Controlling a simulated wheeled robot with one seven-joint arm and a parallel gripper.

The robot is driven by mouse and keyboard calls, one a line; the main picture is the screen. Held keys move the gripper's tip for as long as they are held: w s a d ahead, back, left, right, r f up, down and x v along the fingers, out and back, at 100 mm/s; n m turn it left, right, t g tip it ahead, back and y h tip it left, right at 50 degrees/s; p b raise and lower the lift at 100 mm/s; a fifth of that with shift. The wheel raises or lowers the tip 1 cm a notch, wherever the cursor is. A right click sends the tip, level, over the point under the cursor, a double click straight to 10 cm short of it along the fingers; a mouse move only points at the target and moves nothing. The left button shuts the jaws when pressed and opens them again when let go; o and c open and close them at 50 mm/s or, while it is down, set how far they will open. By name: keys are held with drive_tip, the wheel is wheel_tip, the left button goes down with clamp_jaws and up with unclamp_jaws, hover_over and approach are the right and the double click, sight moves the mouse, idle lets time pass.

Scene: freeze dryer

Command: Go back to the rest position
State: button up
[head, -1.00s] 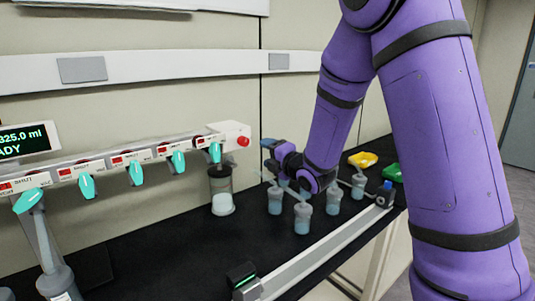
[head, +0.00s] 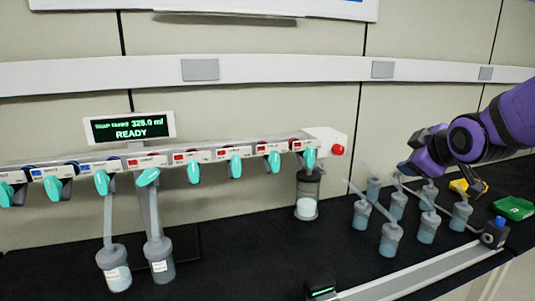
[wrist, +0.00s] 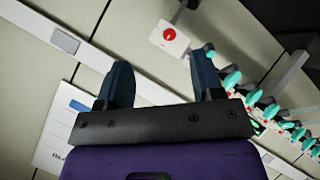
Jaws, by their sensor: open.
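My gripper (head: 408,170) is at the right in the head view, on the end of my purple arm, above and behind the group of flasks. In the wrist view its two dark fingers (wrist: 163,85) stand wide apart with nothing between them. The wrist view looks past the fingers at the wall and the manifold's red knob (wrist: 169,35). In the head view several flasks with thin tubes (head: 390,240) stand upright on the black bench below the gripper. I cannot tell how much gap lies between gripper and tubes.
The freeze dryer manifold (head: 235,153) with teal valves runs along the wall at left; its display reads READY. Two flasks (head: 115,275) hang at its left part. A yellow tray (head: 462,188), a green tray (head: 514,208) and a rail (head: 420,278) lie right.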

drive_tip(key=s+a+r+m+g, duration=0.1)
drive_tip(key=s+m+g, duration=0.5)
drive_tip(key=s, duration=1.8)
drive_tip(key=a+m, duration=0.1)
drive_tip(key=m, duration=0.3)
drive_tip(key=shift+g, duration=0.3)
drive_tip(key=shift+r, duration=0.1)
